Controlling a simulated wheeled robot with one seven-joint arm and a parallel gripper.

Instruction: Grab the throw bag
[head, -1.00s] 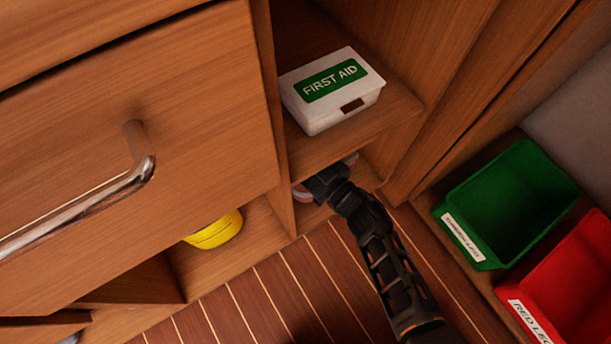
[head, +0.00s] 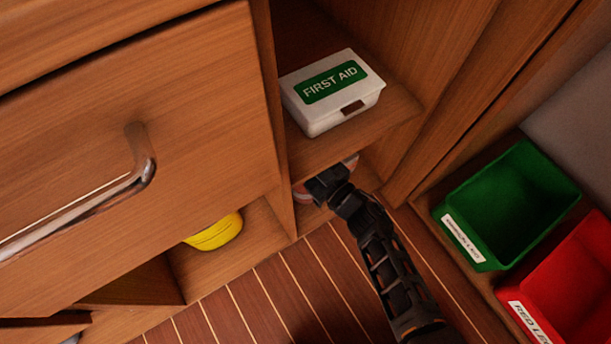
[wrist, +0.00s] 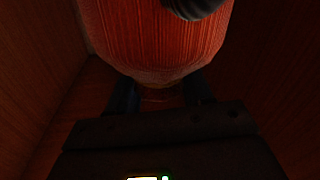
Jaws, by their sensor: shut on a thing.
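The throw bag (wrist: 155,40) fills the top of the wrist view as a rounded orange-red fabric body, with a dark round piece over its upper edge. In the head view only a small reddish part of the bag (head: 302,194) shows beside my gripper (head: 325,184), inside the low compartment under the first aid shelf. In the wrist view my gripper (wrist: 161,94) has its two dark fingers on either side of the bag's narrow near end, shut on it. The exact contact is dark, and most of the bag is hidden in the head view.
A white first aid box (head: 333,92) sits on the shelf just above my gripper. Wooden walls flank the compartment closely. A yellow object (head: 214,233) is in the compartment to the left. Green (head: 510,205) and red (head: 570,290) bins stand at right. The striped floor in front is clear.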

